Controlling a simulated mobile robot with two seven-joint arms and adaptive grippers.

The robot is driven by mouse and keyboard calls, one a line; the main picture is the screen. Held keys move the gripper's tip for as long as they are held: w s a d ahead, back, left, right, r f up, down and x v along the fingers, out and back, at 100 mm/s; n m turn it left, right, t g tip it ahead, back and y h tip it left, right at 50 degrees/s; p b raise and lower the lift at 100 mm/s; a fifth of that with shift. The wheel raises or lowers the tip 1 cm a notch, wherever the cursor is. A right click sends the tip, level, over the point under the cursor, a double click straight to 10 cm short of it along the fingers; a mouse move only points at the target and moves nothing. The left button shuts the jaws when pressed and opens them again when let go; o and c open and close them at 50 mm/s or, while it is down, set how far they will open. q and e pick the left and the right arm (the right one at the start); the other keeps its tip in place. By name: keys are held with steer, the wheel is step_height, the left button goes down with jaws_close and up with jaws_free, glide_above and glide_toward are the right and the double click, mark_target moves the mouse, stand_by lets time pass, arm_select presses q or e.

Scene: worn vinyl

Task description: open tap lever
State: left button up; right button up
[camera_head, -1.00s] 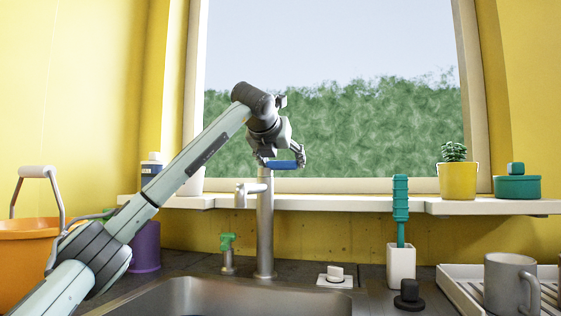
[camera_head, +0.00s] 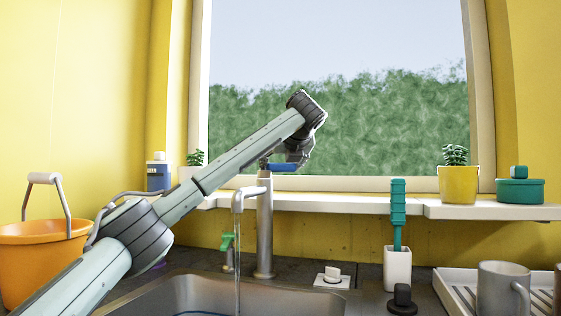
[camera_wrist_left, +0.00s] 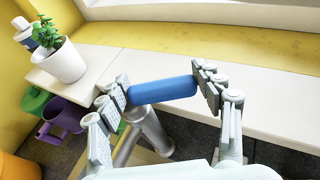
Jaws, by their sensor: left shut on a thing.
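The tap (camera_head: 264,230) stands upright behind the sink, and water (camera_head: 237,250) runs from its spout down into the basin. The blue tap lever (camera_head: 281,167) is at the top of the tap. My left gripper (camera_head: 297,155) is at the lever, partly hidden behind its own wrist. In the left wrist view the blue lever (camera_wrist_left: 162,89) lies lengthwise between the two fingers of my left gripper (camera_wrist_left: 165,92), which is shut on it. My right gripper is not in view.
A sink (camera_head: 300,292) lies below the tap. A green-topped dispenser (camera_head: 227,245) stands left of the tap, an orange bucket (camera_head: 35,262) further left. A white shelf (camera_head: 330,202) with pots runs behind. At right are a brush holder (camera_head: 397,270) and grey mug (camera_head: 497,288).

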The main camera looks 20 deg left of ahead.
arm_select(q)
steer(key=o, duration=1.7)
steer(key=v, duration=1.2)
steer(key=shift+f, duration=0.1)
